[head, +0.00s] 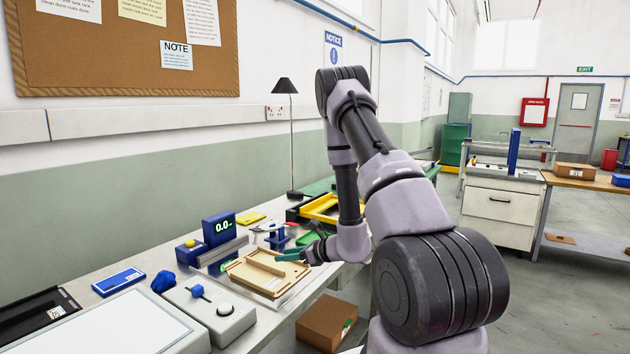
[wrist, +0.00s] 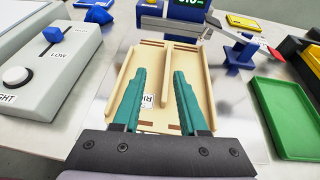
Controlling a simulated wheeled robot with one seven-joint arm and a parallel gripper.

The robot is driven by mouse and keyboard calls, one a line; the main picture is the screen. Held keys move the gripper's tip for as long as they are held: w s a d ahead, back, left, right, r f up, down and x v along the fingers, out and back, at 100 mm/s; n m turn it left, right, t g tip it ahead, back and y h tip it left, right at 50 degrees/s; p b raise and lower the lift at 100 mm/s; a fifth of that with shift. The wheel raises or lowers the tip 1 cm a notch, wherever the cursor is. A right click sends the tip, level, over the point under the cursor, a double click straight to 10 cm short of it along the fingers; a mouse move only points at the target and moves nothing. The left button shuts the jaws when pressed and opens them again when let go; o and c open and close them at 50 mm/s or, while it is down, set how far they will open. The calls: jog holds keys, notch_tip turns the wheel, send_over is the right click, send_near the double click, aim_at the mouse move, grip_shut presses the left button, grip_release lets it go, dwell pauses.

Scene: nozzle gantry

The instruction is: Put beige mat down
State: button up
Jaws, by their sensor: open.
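The beige mat (wrist: 121,84) looks like a shallow beige tray with raised side walls, a middle divider and a white label whose text is partly hidden. It lies flat on the light bench, and it also shows in the head view (head: 262,281). My gripper (wrist: 160,76) is open, its two teal fingers above the near part of the mat. In the head view my gripper (head: 290,254) hangs at the mat's right side. The fingers hide parts of the mat's near half. I cannot tell whether they touch it.
A grey control box (wrist: 45,65) with a blue slider and white knob stands left of the mat. A green tray (wrist: 287,118) lies to the right. A blue display unit (head: 219,228) stands behind. A cardboard box (head: 326,322) sits below the bench edge.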

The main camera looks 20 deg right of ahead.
jog(key=s+a+r+n+g+y, duration=0.1)
jog(key=s+a+r+n+g, duration=0.2)
jog(key=r, duration=0.5)
jog(key=s+a+r+n+g+y, duration=0.1)
jog(key=s+a+r+n+g, duration=0.15)
jog(key=s+r+n, duration=0.35)
jog(key=s+a+r+n+g+y, duration=0.1)
jog(key=s+a+r+n+g, duration=0.2)
jog(key=r, duration=0.6)
jog(key=s+d+r+n+t+h, duration=0.2)
jog(key=s+d+r+n+h, duration=0.2)
jog(key=s, duration=0.4)
jog(key=s+d+r+n+t+h, duration=0.3)
jog(key=s+d+r+n+h, duration=0.2)
jog(key=s+r+n, duration=0.2)
notch_tip(320, 180, up, 2)
jog(key=shift+s+d+r+n+h, duration=0.1)
jog(key=shift+s+d+n+h, duration=0.1)
jog(key=shift+s+n+h, duration=0.15)
jog(key=shift+c, duration=0.4)
grip_shut()
